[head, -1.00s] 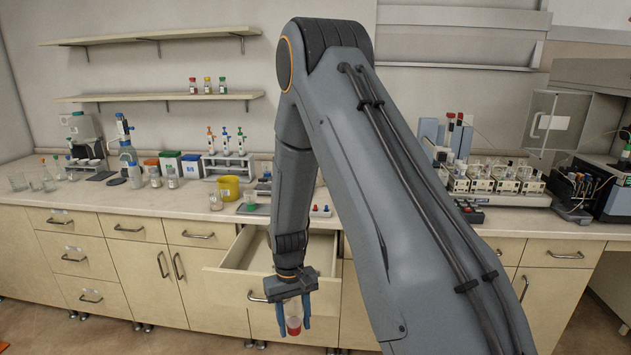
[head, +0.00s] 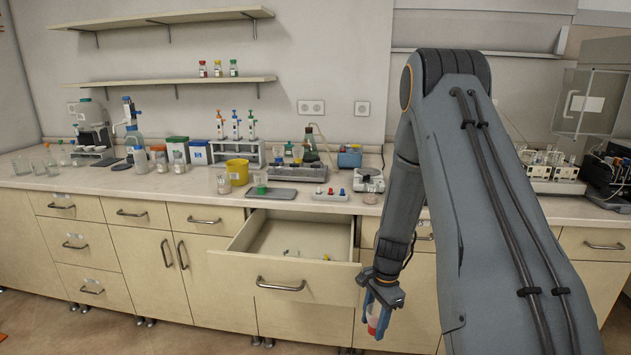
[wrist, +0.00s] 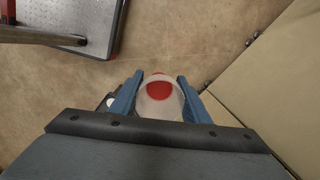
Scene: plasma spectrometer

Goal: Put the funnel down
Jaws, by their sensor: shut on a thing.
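My gripper (head: 376,318) is low at the right in the head view, in front of the cabinet fronts and to the right of the open drawer. It is shut on a pale, translucent thing with a red part, seemingly the funnel (head: 373,322). In the wrist view the funnel (wrist: 160,94) sits between the two blue fingers of my gripper (wrist: 160,98), with a pale rounded body and a red patch. The fingers hide its sides, so its full shape is unclear. Bare floor lies below it.
An open drawer (head: 282,278) juts out below the counter and holds several small items. The counter (head: 130,190) above carries a yellow container (head: 237,172), a dark tray (head: 285,199) and a pipette rack (head: 240,152). Bare counter shows along its front left edge.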

